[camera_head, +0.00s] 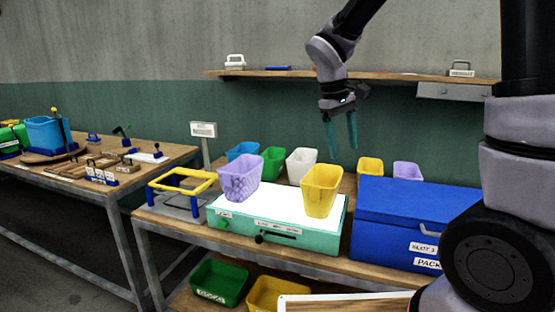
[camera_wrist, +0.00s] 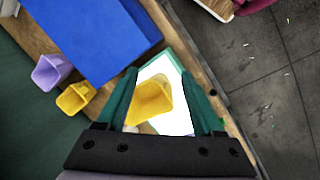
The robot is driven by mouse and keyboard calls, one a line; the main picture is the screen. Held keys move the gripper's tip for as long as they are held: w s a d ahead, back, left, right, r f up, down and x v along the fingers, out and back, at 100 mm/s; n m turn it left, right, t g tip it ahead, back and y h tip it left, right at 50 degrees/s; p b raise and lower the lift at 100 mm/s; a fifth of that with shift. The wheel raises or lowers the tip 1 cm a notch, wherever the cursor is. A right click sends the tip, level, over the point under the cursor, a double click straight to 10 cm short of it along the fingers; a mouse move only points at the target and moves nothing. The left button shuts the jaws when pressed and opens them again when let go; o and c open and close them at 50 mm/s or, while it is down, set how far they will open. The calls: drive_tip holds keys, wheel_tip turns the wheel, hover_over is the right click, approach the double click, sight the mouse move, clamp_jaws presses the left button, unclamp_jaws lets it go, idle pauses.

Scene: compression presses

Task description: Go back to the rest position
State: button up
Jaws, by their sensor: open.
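My gripper (camera_head: 341,134) hangs above the back of the workbench with its two teal fingers pointing down. It is open and nothing shows held between the fingers. In the wrist view my gripper (camera_wrist: 165,100) frames a yellow cup (camera_wrist: 150,101), which stands lower down on a lit white panel. The same yellow cup (camera_head: 321,190) shows in the head view at the panel's right end, below and apart from the fingers. A patterned lilac cup (camera_head: 240,178) stands at the panel's left end. The panel tops a green box (camera_head: 270,236).
A blue chest (camera_head: 400,215) stands right of the green box. Several cups, including a green one (camera_head: 272,162) and a white one (camera_head: 301,165), stand behind. A wall shelf (camera_head: 290,74) runs behind my arm. A yellow frame (camera_head: 182,182) is at left. Air around my gripper looks free.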

drive_tip(key=s+d+r+m+t+y, duration=0.4)
drive_tip(key=s+d+r+m+t, duration=0.2)
drive_tip(key=s+r, duration=0.6)
drive_tip(key=s+d+m, duration=0.1)
drive_tip(key=d+m, duration=0.1)
drive_tip(key=m, duration=0.1)
drive_tip(key=shift+s+d+m+t+y, duration=0.15)
drive_tip(key=shift+s+m+t+y, duration=0.05)
drive_tip(key=shift+m+t+y, duration=0.1)
drive_tip(key=shift+r, duration=0.1)
idle(1.8)
